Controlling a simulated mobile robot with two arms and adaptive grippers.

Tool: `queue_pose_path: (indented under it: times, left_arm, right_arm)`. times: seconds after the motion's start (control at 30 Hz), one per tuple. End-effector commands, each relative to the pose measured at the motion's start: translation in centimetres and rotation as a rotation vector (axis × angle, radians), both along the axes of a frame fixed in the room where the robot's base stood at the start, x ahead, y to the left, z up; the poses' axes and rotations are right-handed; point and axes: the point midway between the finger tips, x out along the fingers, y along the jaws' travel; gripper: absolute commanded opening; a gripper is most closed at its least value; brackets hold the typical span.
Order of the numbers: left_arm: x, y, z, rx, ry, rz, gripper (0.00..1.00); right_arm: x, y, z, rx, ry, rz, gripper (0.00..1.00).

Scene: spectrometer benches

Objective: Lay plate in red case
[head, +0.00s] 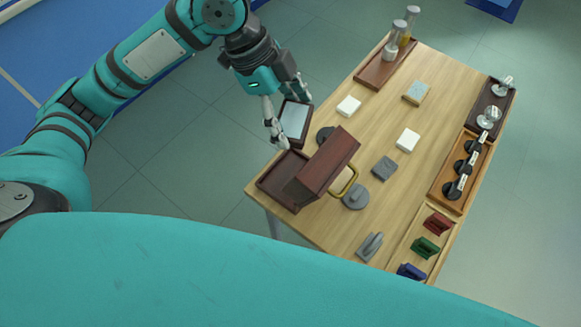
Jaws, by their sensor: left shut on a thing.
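My left gripper (287,112) reaches in from the upper left and is shut on a plate (295,119) with a pale face and dark border. It holds the plate tilted, just off the table's left edge in the picture. A dark red case (322,162) stands open at the near left corner of the table. Its raised panel, probably the lid, hides part of the inside; a shallow dark section (276,172) shows beside it. The plate is apart from the case, slightly above it in the picture. My right gripper is not in view.
On the wooden table (376,130) lie white blocks (407,139), a dark grey block (384,168) and a grey handled disc (356,197). Trays line the right side, one with red, green (426,247) and blue pieces. Bottles (392,47) stand in a far tray.

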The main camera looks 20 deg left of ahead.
Motion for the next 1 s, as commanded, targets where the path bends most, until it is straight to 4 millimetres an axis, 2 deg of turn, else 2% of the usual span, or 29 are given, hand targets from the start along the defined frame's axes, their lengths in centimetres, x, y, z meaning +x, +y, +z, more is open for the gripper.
queue_pose_path:
  times: [0.03, 0.1, 0.2, 0.5, 0.6, 0.87, 1.0]
  left_arm:
    - [-0.1, 0.0, -1.6, 0.001, 0.007, 0.003, 0.45]
    - [-0.1, 0.1, -3.5, 0.001, 0.006, 0.004, 0.45]
    - [-0.1, 0.1, -6.1, 0.001, 0.006, 0.003, 0.45]
    - [0.0, 0.0, -13.9, 0.0, 0.003, 0.003, 0.45]
    - [0.0, 0.0, -15.6, 0.001, 0.001, 0.002, 0.45]
    - [0.1, 0.0, -17.6, -0.001, -0.002, 0.002, 0.45]
    - [0.0, 0.0, -19.7, -0.001, 0.002, 0.002, 0.45]
  right_arm:
    - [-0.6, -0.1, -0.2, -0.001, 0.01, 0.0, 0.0]
    - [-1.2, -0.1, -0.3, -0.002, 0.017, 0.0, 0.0]
    - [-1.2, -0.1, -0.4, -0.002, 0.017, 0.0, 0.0]
    - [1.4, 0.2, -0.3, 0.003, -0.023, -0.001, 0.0]
    - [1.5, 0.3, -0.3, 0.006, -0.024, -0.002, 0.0]
    - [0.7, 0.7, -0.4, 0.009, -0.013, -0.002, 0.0]
    - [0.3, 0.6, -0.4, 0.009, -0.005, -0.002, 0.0]
